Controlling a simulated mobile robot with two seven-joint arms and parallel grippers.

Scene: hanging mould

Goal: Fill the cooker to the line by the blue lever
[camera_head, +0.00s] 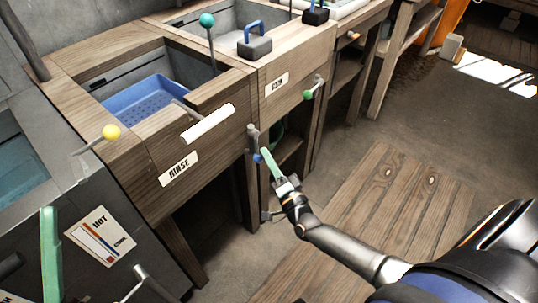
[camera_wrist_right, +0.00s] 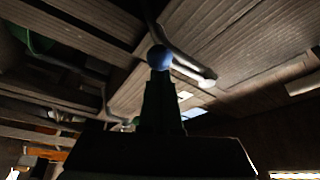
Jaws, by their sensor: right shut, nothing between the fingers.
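My right gripper (camera_head: 268,160) is shut and empty, its pale green fingers pointing up beside the blue lever's ball (camera_head: 257,158). In the right wrist view the dark fingers (camera_wrist_right: 160,85) stand together just below the blue ball (camera_wrist_right: 159,57); I cannot tell whether they touch it. A bent grey metal rod (camera_wrist_right: 182,64) runs by the ball. The grey tank with bluish water (camera_head: 12,160) at the left looks like the cooker. The HOT label with coloured lines (camera_head: 100,236) is on its front.
The wooden RINSE basin (camera_head: 178,169) holds a blue perforated tray (camera_head: 150,101). A yellow-knobbed lever (camera_head: 111,132), a teal-knobbed rod (camera_head: 207,20) and a green-knobbed lever (camera_head: 308,94) stick out nearby.

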